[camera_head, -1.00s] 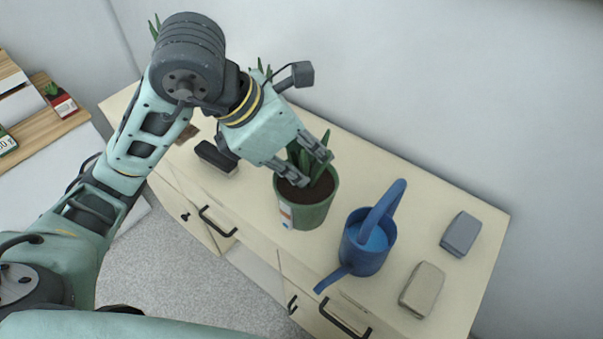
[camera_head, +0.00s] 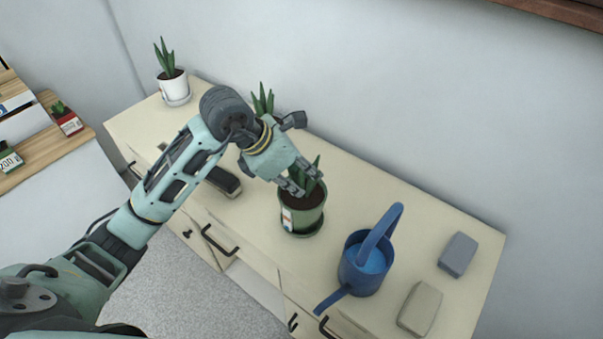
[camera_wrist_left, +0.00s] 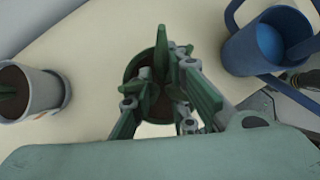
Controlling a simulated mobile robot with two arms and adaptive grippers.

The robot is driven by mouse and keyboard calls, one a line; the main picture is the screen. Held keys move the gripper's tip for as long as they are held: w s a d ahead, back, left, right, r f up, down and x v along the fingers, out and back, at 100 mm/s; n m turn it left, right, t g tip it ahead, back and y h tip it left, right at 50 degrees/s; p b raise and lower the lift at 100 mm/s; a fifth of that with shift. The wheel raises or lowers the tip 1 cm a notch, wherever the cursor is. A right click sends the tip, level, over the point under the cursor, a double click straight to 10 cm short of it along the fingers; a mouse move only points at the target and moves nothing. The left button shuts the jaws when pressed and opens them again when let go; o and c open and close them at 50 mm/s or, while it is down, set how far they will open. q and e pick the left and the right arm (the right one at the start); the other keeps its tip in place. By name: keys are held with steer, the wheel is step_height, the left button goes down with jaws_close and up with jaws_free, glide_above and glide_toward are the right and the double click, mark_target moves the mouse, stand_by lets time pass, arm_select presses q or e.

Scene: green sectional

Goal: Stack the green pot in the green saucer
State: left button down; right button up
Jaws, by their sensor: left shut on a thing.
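The green pot (camera_head: 302,216), with dark soil, a leafy plant and a small label, is upright on the cabinet's front half. The green saucer (camera_head: 308,234) shows as a rim around the pot's base; the pot appears to sit in it, though I cannot tell if it is fully seated. My left gripper (camera_head: 299,181) is shut on the plant of the green pot, its fingers above the soil. In the left wrist view the fingers (camera_wrist_left: 165,100) close around the leaves and hide part of the green pot (camera_wrist_left: 136,68). My right gripper is not in view.
A blue watering can (camera_head: 366,262) stands right of the pot. Two blocks, grey-blue (camera_head: 458,254) and beige (camera_head: 420,308), lie farther right. A white potted plant (camera_head: 174,86) stands at the far left. A dark object (camera_head: 223,181) lies left of the pot.

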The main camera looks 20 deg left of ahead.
arm_select(q)
steer(key=shift+w+f, duration=0.1)
steer(key=shift+f, duration=0.15)
steer(key=shift+f+b, duration=0.15)
steer(key=shift+b, duration=0.15)
steer(key=c, duration=1.7)
jaws_free()
steer(key=shift+o, duration=0.2)
